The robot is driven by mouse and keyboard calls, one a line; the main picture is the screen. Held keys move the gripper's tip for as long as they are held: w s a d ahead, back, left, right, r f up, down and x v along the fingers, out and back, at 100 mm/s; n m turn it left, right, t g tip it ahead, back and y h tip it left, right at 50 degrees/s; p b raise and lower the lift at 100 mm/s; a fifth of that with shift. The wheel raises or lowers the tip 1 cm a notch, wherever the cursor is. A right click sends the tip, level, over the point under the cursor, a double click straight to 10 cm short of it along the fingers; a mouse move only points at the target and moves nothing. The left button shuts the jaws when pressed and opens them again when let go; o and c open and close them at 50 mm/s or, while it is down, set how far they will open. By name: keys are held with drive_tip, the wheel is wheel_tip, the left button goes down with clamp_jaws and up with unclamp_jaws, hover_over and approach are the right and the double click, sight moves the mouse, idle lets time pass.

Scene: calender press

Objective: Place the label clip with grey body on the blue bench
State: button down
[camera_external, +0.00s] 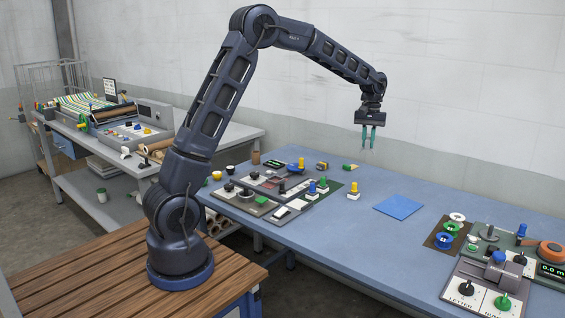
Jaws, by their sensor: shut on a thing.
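My gripper (369,138) is high above the back part of the blue bench (335,235), pointing straight down with its teal fingers close together. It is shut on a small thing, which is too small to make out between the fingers. I cannot single out a label clip with a grey body in this view. Two small clip-like pieces lie near the back of the bench: a dark and yellow one (321,166) and a green and yellow one (350,167). Both are apart from my gripper and well below it.
A flat blue square (398,206) lies on the bench, with bare surface around it. A grey panel with knobs and pegs (262,203) is on the left. A yellow-topped piece (353,191) stands nearby. Spools (444,240) and control boxes (487,290) crowd the right end.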

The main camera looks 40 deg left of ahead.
drive_tip(key=s+d+f+m, duration=0.1)
drive_tip(key=s+d+m, duration=0.1)
drive_tip(key=s+d, duration=0.9)
drive_tip(key=s+d+m, duration=0.2)
drive_tip(key=s+d, duration=0.5)
drive_tip(key=d, duration=0.7)
drive_tip(key=shift+y, duration=0.3)
drive_tip(key=f, duration=1.9)
drive_tip(key=shift+s+d+f, duration=0.1)
drive_tip(key=shift+s+f, duration=0.1)
drive_tip(key=shift+f, duration=0.2)
drive_tip(key=c, duration=1.4)
unclamp_jaws()
drive_tip(key=shift+f, duration=0.1)
